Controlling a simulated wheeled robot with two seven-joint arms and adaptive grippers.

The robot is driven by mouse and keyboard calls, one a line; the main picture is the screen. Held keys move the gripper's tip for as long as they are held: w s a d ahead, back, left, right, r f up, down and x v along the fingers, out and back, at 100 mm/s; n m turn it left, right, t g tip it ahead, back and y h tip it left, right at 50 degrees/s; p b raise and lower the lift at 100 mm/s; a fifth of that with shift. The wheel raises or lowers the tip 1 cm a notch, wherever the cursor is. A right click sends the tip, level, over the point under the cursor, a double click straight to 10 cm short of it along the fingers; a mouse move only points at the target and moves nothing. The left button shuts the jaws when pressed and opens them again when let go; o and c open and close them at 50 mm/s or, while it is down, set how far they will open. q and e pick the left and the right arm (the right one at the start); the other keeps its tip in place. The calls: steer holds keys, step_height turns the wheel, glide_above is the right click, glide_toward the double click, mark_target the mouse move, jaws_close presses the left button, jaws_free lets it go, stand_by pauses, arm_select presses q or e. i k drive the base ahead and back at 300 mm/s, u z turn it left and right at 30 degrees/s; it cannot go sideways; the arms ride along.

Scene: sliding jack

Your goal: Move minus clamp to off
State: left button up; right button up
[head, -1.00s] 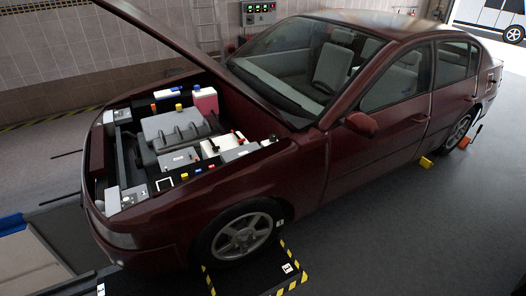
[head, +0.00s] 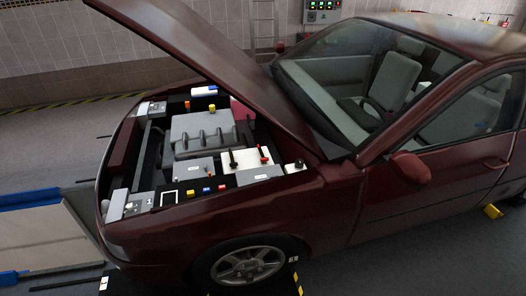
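The dark red car (head: 330,210) stands with its hood (head: 190,40) raised and its engine bay open. A white battery-like box (head: 248,159) sits in the right part of the bay, with a dark upright piece (head: 233,158) at its left and a red-topped piece (head: 264,154) at its right. Which of these is the minus clamp I cannot tell for certain at this size, nor its position. Neither of my grippers shows in the head view.
A grey engine cover (head: 203,130) fills the middle of the bay. Small yellow, blue and red caps (head: 207,190) line its near edge. A blue-edged platform (head: 40,225) lies at the left. A control panel (head: 322,10) hangs on the back wall. Grey floor is open at front right.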

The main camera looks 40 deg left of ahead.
mark_target(232, 158)
steer(key=u, duration=0.2)
steer(key=i, duration=1.1)
steer(key=u, duration=0.4)
